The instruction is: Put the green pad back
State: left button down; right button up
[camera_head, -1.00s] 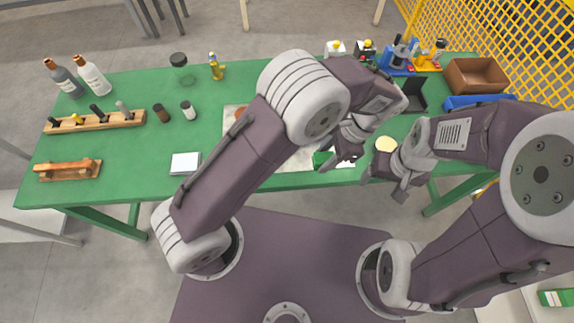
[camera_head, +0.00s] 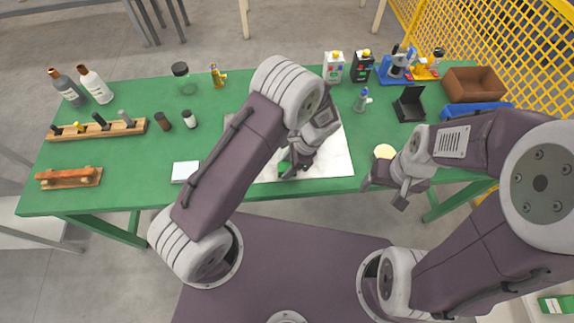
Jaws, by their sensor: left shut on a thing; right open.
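The green pad (camera_head: 284,166) shows as a small green patch at my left gripper (camera_head: 288,171), above the front part of a white sheet on the table. My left gripper is shut on the pad; the fingers and arm hide most of it. My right gripper (camera_head: 384,190) is open and empty at the table's front edge, near a round cream-coloured disc (camera_head: 384,152).
The white sheet (camera_head: 335,155) lies mid-table on the green table (camera_head: 130,165). A white square block (camera_head: 185,171) is left of my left arm. Bottles, a wooden rack (camera_head: 135,127) and jars stand at left. A black open box (camera_head: 409,104), brown bin (camera_head: 474,84) and blue tray (camera_head: 476,110) are at right.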

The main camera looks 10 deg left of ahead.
pick_arm(q)
jog(key=shift+f, duration=0.1)
jog(key=c, duration=0.8)
grip_release()
jog(key=shift+c, duration=0.2)
jog(key=shift+r, duration=0.25)
jog(key=v, duration=1.2)
jog(key=shift+a, duration=0.1)
jog(key=s+a+r+n+t+h, duration=0.2)
jog(key=s+a+n+h, duration=0.2)
jog(key=s+a+n, duration=0.6)
jog(key=a+n, duration=0.3)
jog(key=n, duration=0.2)
jog(key=shift+s+a+r+h, duration=0.2)
jog(key=shift+a+r+h, duration=0.05)
jog(key=shift+a+h, duration=0.1)
